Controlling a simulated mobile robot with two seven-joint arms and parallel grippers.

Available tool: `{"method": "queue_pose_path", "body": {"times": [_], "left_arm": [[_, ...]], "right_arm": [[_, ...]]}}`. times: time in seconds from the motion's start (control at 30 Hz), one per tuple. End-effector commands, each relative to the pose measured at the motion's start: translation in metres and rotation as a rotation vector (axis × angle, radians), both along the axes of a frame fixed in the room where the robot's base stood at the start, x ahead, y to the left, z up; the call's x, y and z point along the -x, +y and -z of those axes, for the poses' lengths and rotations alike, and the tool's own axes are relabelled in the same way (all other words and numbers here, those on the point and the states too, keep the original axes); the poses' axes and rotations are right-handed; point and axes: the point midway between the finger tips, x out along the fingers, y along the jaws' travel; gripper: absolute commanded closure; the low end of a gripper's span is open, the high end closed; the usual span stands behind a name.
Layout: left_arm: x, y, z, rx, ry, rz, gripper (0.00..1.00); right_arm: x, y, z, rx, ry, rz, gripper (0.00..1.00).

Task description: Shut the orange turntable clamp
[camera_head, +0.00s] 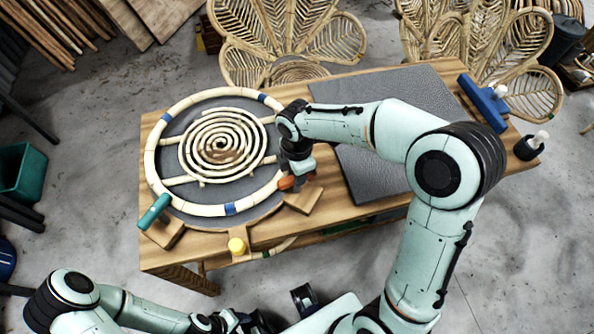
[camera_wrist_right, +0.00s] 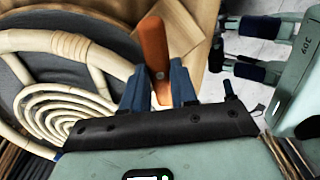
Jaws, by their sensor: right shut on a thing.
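The orange turntable clamp (camera_head: 287,183) is at the right front edge of the round turntable (camera_head: 187,217). In the right wrist view, its orange lever (camera_wrist_right: 153,45) stands up between the blue fingers of my right gripper (camera_wrist_right: 160,88). My right gripper (camera_head: 294,180) is shut on this lever, and the arm partly hides the clamp in the head view. A pale rattan ring (camera_head: 153,160) with a coiled rattan spiral (camera_head: 190,160) lies on the turntable. My left gripper (camera_head: 240,320) is low at the bottom, off the table's front, and its jaws are unclear.
A teal clamp handle (camera_head: 154,212) is at the turntable's left front, and a yellow knob (camera_head: 236,246) at its front. A dark grey mat (camera_head: 345,168) covers the table's right part. A blue tool (camera_head: 484,103) and a dark bottle (camera_head: 530,146) are at the right end. Rattan chairs (camera_head: 285,40) stand behind.

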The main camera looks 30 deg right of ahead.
Motion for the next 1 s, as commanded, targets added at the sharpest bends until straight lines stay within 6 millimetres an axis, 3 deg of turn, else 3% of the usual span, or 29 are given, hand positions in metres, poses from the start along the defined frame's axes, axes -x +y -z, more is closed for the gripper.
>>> {"method": "queue_pose_path", "body": {"times": [0.6, 1.0], "left_arm": [[0.0022, 0.0, 0.0056, 0.0, 0.002, 0.0, 0.47], [0.0035, 0.0, 0.009, 0.0, 0.004, 0.0, 0.47]], "right_arm": [[-0.0008, -0.0002, -0.0009, 0.0, -0.004, 0.582, 1.0], [-0.0008, -0.0001, -0.0012, 0.0, -0.004, 0.872, 1.0]]}}
